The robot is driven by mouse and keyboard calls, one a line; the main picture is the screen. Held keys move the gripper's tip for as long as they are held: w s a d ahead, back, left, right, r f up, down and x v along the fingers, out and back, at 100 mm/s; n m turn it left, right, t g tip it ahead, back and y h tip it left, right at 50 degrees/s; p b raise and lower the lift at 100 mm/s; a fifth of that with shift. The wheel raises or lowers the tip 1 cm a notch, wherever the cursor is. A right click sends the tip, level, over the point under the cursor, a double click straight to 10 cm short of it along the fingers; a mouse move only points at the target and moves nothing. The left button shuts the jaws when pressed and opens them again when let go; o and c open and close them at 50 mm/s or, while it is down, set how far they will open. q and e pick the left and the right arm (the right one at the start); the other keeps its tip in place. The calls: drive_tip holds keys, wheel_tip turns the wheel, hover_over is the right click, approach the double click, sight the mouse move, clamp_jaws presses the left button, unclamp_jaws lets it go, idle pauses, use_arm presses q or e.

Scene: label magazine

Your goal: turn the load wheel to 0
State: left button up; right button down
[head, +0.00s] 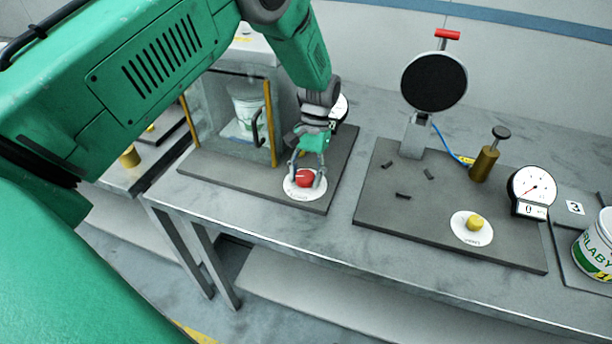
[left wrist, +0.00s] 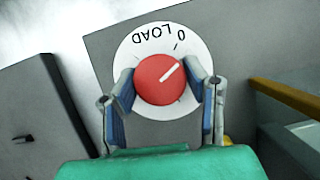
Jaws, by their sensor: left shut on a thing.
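The load wheel is a red round knob (head: 305,178) on a white disc (head: 293,191) at the front of the left dark board. In the left wrist view the red knob (left wrist: 158,88) carries a white pointer line aimed to the upper right. The "0" (left wrist: 181,34) and the word LOAD appear upside down at the disc's top. The pointer lies a little clockwise of the 0 mark in that picture. My left gripper (head: 307,180) comes from above and is shut on the knob, a finger on each side (left wrist: 162,88). My right gripper is not in view.
A clear-walled chamber (head: 220,110) with yellow edges and a white bucket inside stands just left of the wheel. A dial behind my gripper is partly hidden. The right board (head: 400,210) carries a yellow knob (head: 475,223), a gauge (head: 532,187) and a black round disc (head: 434,82) on a stand.

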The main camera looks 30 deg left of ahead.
use_arm(q)
drive_tip(key=shift+w+a+r+n+t+h, duration=0.15)
drive_tip(key=shift+n+h, duration=0.1)
drive_tip(key=shift+n, duration=0.4)
drive_tip(key=shift+w+d+f+n+t+h, duration=0.15)
drive_tip(key=shift+n+h, duration=0.1)
drive_tip(key=shift+n, duration=0.4)
drive_tip(key=shift+s+a+r+n, duration=0.1)
drive_tip(key=shift+n, duration=0.2)
drive_tip(key=o, duration=1)
drive_tip(key=shift+o, duration=0.7)
drive_tip(key=v, duration=1.1)
drive_tip(key=shift+w+a+r, duration=0.2)
drive_tip(key=shift+w+r, duration=0.05)
